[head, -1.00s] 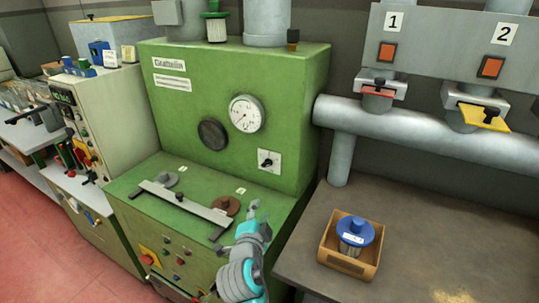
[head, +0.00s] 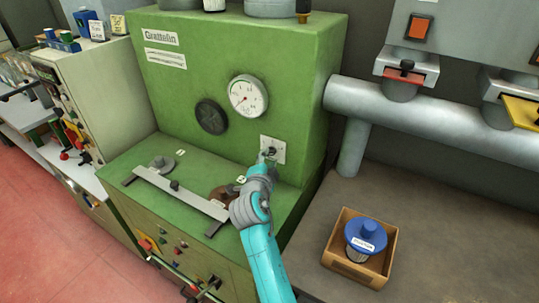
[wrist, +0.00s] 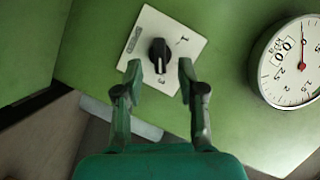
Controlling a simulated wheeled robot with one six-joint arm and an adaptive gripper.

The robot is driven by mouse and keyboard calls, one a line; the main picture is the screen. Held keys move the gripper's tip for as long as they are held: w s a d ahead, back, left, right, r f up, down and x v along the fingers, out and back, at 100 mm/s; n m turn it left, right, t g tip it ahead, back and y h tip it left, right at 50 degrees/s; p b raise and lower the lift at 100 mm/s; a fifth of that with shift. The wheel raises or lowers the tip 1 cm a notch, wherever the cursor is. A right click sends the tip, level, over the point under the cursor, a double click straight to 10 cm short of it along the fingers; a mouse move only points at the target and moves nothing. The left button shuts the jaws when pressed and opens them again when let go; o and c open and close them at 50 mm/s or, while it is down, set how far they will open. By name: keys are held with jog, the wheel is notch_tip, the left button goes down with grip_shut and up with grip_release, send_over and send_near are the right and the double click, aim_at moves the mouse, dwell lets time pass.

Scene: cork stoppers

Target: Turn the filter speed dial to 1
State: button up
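The speed dial is a black knob (wrist: 159,52) on a white square plate (wrist: 148,30) fixed to the front of the green machine. In the wrist view its pale mark points down, toward a numeral that looks like 3. A numeral 1 shows at upper right on the plate. The plate also shows in the head view (head: 279,150). My gripper (wrist: 160,74) is open, its two fingertips apart just short of the knob, one to each side. In the head view my gripper (head: 264,157) is at the plate and partly covers it.
A round gauge (head: 248,96) and a black round cover (head: 211,117) are on the same panel, left of the dial. A metal bar (head: 175,194) lies on the green ledge below. A wooden box (head: 338,252) with a blue-topped filter (head: 366,237) stands at right.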

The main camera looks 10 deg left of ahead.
aim_at(270, 154)
jog(key=shift+w+f, duration=0.2)
jog(key=shift+w, duration=0.7)
jog(key=shift+w+f, duration=0.15)
jog(key=shift+w, duration=0.7)
grip_shut()
jog(key=n+g+h, duration=0.1)
jog(key=n+h, duration=0.2)
jog(key=n, duration=0.2)
jog(key=n+g+h, duration=0.1)
jog(key=n+h, duration=0.2)
jog(key=n, duration=0.3)
jog(key=a+n+g+h, duration=0.1)
jog(key=n+h, duration=0.3)
jog(key=n, duration=0.1)
jog(key=shift+w+n+g, duration=0.15)
jog(key=shift+n+g, duration=0.15)
jog(key=shift+n, duration=0.1)
